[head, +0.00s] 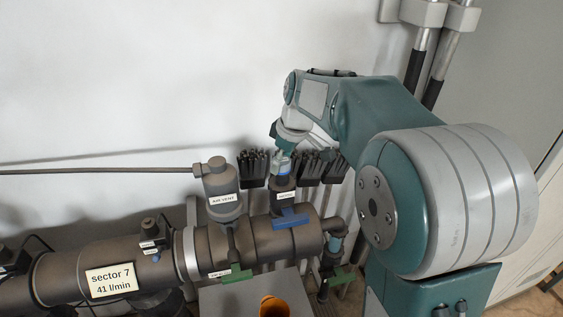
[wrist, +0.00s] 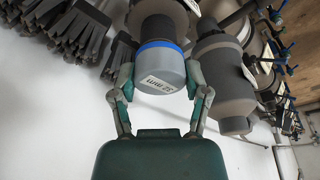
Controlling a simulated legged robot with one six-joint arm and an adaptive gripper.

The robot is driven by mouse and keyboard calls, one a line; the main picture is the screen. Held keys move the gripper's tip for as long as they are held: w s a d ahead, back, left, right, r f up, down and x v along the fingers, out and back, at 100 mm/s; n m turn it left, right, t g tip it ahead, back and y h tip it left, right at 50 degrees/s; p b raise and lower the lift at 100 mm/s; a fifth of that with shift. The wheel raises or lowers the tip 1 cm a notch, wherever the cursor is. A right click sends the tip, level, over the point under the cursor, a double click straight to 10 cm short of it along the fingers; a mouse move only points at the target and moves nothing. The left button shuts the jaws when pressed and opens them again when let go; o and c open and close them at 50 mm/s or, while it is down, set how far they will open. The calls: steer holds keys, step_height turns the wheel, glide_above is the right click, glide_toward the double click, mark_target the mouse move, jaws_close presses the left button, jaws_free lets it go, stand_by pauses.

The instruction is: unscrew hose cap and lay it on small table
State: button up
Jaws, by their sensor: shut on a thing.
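The hose cap (wrist: 161,72) is a grey cylinder with a printed size label, and a blue ring sits at its far edge. In the wrist view my gripper (wrist: 160,79) has one finger on each side of it and is shut on it. The cap is in line with the dark outlet pipe (wrist: 157,26) and shows no clear gap from it. In the head view the cap (head: 283,166) is small, atop the upright outlet, with my gripper (head: 283,153) above it. A grey flat top (head: 232,300) at the bottom middle may be the small table.
An orange cup-like thing (head: 273,306) is at the grey top's right part. The air vent (head: 220,180) stands close left of the outlet. Blue (head: 290,219) and green (head: 235,275) valve handles stick out below. Dark brush-like bundles (head: 252,167) line the wall behind.

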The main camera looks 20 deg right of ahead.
steer(key=shift+r, duration=1.05)
steer(key=shift+r, duration=1.35)
steer(key=shift+r, duration=1.95)
steer(key=shift+s, duration=0.1)
